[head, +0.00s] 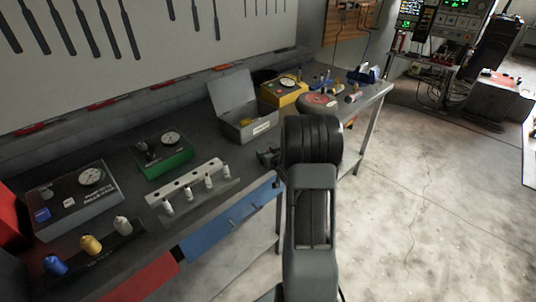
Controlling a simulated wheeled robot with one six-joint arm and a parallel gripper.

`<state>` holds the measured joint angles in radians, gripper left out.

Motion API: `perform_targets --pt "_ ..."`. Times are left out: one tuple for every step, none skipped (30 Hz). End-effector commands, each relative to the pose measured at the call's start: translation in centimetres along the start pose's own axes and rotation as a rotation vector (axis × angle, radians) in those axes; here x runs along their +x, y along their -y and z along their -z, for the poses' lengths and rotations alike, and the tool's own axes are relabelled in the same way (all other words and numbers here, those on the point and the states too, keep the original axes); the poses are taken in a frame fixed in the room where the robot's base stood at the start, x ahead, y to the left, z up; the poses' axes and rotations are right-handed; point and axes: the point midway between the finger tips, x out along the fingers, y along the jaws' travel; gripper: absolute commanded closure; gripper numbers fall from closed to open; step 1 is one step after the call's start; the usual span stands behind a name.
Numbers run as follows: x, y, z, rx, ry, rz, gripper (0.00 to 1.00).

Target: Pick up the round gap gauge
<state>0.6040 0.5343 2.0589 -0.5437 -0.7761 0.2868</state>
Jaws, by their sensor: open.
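My gripper (268,157) shows as a small dark shape at the left of my arm's end. It is over the front part of the dark workbench (215,150), in front of the open grey metal box (246,122). It is open, and I see nothing between its jaws. I cannot make out the round gap gauge for certain. A low round grey piece with a red top (318,103) lies on the bench behind my arm. Small items near it are too small to tell apart. My arm hides part of the bench edge.
A white rack (186,182) with several plugs stands at the front. A green gauge box (162,155), a grey gauge box (76,194) and a yellow gauge box (284,92) stand on the bench. Tools hang behind.

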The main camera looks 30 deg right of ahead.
Motion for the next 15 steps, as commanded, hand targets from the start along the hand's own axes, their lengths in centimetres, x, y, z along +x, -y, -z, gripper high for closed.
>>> perform_targets --pt "0.12 0.01 0.01 0.0 0.0 0.0 0.19" --pt "0.14 0.01 0.01 0.0 0.0 0.0 0.19" --pt "0.15 0.01 0.02 -0.001 -0.001 0.0 0.19" --pt "0.14 0.0 0.02 -0.001 -0.001 0.0 0.19" --pt "0.13 0.0 0.02 -0.001 -0.001 0.0 0.19" --pt "0.13 0.01 0.02 -0.001 -0.001 0.0 0.19" --pt "0.13 0.01 0.02 -0.001 -0.001 0.0 0.19" --pt "0.12 0.01 0.02 -0.001 -0.001 0.0 0.22" --pt "0.12 0.01 0.02 -0.001 -0.001 0.0 0.26" --pt "0.12 0.01 0.02 -0.001 -0.001 0.0 0.29" --pt "0.11 0.01 0.02 -0.001 -0.001 0.0 0.32" --pt "0.11 0.01 0.02 -0.001 -0.001 0.0 0.36" --pt "0.11 0.01 0.02 -0.001 -0.001 0.0 0.39" --pt "0.11 0.01 0.02 -0.001 -0.001 0.0 0.42" --pt "0.1 0.01 0.02 -0.001 -0.001 0.0 0.45"
